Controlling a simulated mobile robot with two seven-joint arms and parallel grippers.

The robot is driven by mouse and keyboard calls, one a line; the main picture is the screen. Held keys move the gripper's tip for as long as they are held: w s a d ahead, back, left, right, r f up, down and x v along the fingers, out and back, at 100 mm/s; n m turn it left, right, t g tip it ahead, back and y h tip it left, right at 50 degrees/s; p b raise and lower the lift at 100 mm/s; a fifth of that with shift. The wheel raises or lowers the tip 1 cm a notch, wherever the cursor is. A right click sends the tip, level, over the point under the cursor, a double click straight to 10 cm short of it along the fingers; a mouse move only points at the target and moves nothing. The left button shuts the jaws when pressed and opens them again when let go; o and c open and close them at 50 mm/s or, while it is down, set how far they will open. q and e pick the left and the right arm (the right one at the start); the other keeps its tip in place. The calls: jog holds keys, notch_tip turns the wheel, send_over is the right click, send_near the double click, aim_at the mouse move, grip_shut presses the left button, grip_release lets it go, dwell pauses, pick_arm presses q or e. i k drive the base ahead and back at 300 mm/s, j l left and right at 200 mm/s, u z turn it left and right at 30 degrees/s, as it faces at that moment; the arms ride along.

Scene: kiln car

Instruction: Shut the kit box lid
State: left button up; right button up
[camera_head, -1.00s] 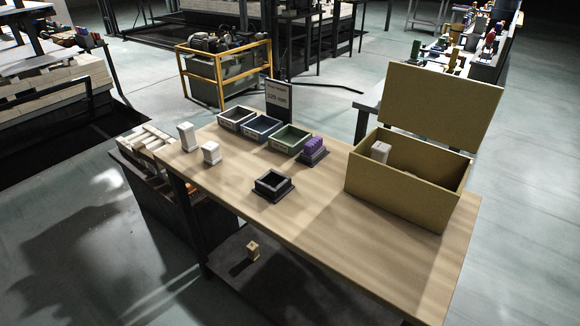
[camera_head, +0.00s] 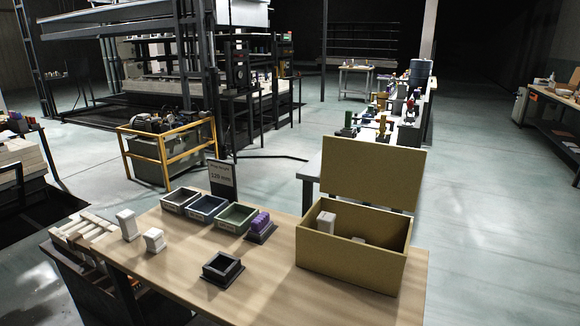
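The kit box (camera_head: 350,262) is a yellow-brown open box at the right end of the wooden table. Its lid (camera_head: 372,172) stands up, tilted slightly back, along the box's far side, so the box is open. A white block (camera_head: 325,222) stands inside at the left, and part of another pale item shows low inside. The rest of the box floor is hidden by the front wall. Neither of my grippers is in view.
On the wooden table (camera_head: 270,290) are three small bins (camera_head: 207,207), a purple item on a dark base (camera_head: 260,226), a black square tray (camera_head: 222,268), two white blocks (camera_head: 127,224) and a sign reading 120 mm (camera_head: 222,178).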

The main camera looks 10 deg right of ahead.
aim_at(388, 175)
jog(key=k+l, duration=0.3)
jog(key=k+l+u, duration=0.1)
jog(key=l, duration=0.2)
jog(key=k+l+u, duration=0.15)
jog(key=l, duration=0.2)
jog(key=k+l+u, duration=0.25)
jog(key=l, duration=0.2)
jog(key=l+u, duration=0.1)
jog(key=l, duration=0.3)
jog(key=k+l+u, duration=0.15)
jog(key=l, duration=0.15)
jog(key=l+u, duration=0.35)
jog(key=l, duration=0.6)
jog(key=l+u, duration=0.3)
jog(key=l, duration=0.6)
jog(key=l+u, duration=0.35)
jog(key=l, duration=0.6)
jog(key=l+u, duration=0.3)
jog(key=l, duration=0.65)
jog(key=i+l, duration=0.1)
jog(key=l, duration=0.3)
jog(key=i+l+u, duration=0.1)
jog(key=l, duration=0.3)
